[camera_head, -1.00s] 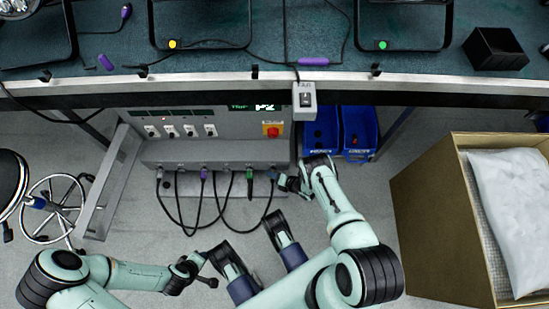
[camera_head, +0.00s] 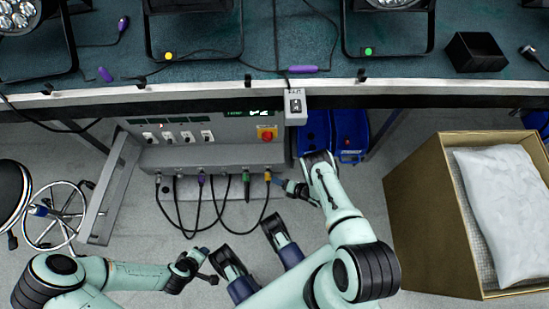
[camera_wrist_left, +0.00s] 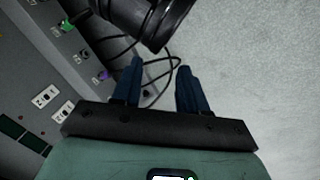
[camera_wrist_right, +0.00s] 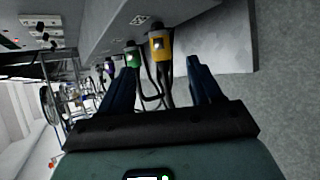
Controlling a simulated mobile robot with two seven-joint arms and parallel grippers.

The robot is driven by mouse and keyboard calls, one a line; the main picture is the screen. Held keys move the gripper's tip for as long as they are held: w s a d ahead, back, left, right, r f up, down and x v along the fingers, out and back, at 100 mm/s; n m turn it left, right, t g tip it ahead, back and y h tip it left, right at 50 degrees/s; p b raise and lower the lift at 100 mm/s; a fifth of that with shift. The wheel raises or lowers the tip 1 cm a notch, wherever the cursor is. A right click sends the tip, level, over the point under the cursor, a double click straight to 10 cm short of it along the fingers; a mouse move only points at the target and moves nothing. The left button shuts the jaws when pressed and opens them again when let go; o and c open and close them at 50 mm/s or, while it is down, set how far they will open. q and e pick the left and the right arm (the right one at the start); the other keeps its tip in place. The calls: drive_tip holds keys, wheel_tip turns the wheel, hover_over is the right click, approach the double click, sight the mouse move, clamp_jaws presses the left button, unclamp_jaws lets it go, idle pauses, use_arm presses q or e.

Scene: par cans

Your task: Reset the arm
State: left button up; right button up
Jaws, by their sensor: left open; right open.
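My right gripper (camera_head: 290,188) is in front of the grey panel unit, beside the yellow plug (camera_head: 268,176). In the right wrist view its dark blue fingers (camera_wrist_right: 163,85) are apart and empty. The yellow plug (camera_wrist_right: 160,44) shows beyond the gap between them, seated in the panel with its cable hanging down. My left gripper (camera_head: 208,266) is low at the left over the floor, away from the panel. In the left wrist view its fingers (camera_wrist_left: 160,82) are apart, with only floor and a black cable seen between them.
Green (camera_head: 246,178) and purple (camera_head: 201,178) plugs sit in the panel unit (camera_head: 215,155), their cables looping below. A workbench edge (camera_head: 170,100) runs above. Blue bins (camera_head: 350,150) stand right of the panel, an open cardboard box (camera_head: 425,205) farther right, a stool (camera_head: 55,215) at left.

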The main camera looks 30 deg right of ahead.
use_arm(q)
drive_tip(key=shift+g+h, duration=0.3)
drive_tip(key=shift+g, duration=0.2)
drive_tip(key=s, duration=0.1)
drive_tip(key=s+d+r+p, duration=0.1)
drive_tip(key=s+r, duration=0.1)
drive_tip(key=shift+s+d+r, duration=0.1)
drive_tip(key=shift+s+d, duration=0.1)
drive_tip(key=shift+d, duration=0.15)
use_arm(e)
drive_tip(key=v, duration=0.5)
drive_tip(key=shift+s+d+r, duration=0.1)
drive_tip(key=shift+s+r, duration=0.05)
